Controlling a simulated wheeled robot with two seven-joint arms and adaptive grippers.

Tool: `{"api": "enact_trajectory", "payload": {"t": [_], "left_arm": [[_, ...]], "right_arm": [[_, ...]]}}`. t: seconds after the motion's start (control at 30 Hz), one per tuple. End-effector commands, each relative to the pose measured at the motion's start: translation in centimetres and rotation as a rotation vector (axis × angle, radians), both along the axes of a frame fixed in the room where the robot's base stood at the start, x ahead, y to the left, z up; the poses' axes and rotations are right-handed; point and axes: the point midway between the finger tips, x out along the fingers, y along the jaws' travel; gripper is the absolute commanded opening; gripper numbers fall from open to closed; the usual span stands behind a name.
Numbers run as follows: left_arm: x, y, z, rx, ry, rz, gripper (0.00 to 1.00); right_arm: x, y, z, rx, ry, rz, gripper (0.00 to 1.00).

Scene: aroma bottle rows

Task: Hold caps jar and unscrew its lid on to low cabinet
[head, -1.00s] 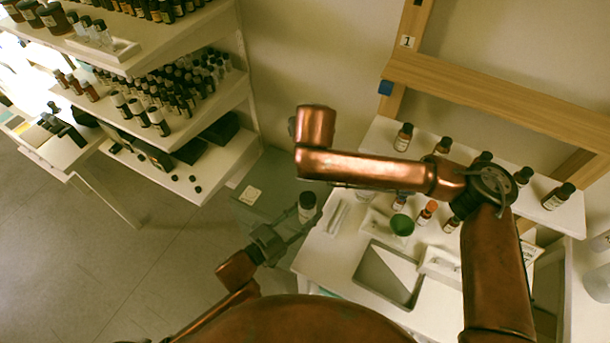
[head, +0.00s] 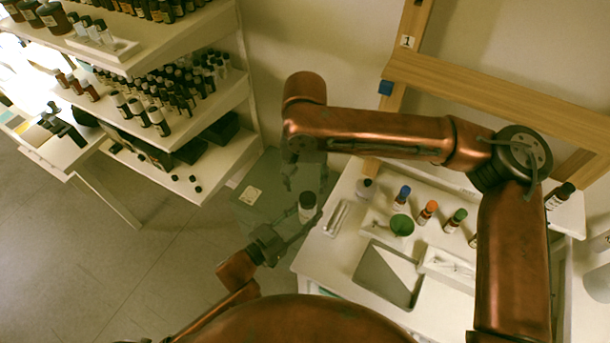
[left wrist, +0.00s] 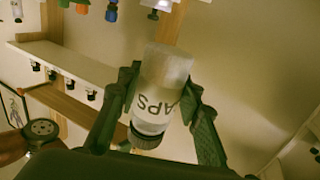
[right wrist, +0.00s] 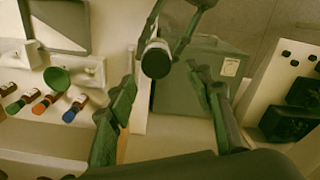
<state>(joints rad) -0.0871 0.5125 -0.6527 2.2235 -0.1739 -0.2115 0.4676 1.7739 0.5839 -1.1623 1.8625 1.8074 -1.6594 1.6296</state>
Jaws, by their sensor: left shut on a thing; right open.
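The caps jar (head: 307,210) is a clear jar with a dark lid and lettering ending "APS", which reads upside down in the left wrist view (left wrist: 158,95). My left gripper (head: 280,238) is shut on it and holds it up beside the white table. The dark lid (right wrist: 156,58) is on the jar and faces my right gripper. My right gripper (right wrist: 165,76) is open and empty, its fingers pointing at the lid from above with a gap left. The low cabinet (head: 258,192), a grey-green box with a pale label, stands on the floor behind the jar.
The white table (head: 325,250) on the right bears a green bowl (head: 402,225), a grey tray (head: 385,278) and several small bottles with coloured caps. White shelves (head: 195,130) full of bottles stand on the left. Open floor (head: 100,250) lies at lower left.

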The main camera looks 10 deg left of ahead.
Motion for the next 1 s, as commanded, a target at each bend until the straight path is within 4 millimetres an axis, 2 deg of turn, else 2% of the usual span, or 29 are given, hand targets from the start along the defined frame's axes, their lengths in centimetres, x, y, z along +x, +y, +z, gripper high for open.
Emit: {"api": "enact_trajectory", "payload": {"t": [0.2, 0.4, 0.77, 1.0], "left_arm": [[0.0, 0.0, 0.0, -0.001, -0.001, 0.000, 0.00], [0.0, 0.0, 0.0, -0.001, -0.001, 0.000, 0.00], [0.0, 0.0, 0.0, -0.001, -0.001, 0.000, 0.00], [0.0, 0.0, 0.0, -0.001, -0.001, -0.001, 0.00]], "right_arm": [[0.0, 0.0, -3.5, 0.000, 0.000, 0.001, 0.47], [0.0, 0.0, -5.3, 0.000, -0.001, 0.002, 0.47], [0.0, 0.0, -5.7, 0.001, -0.002, 0.002, 0.46], [0.0, 0.1, -5.7, 0.002, -0.002, 0.003, 0.30]]}}
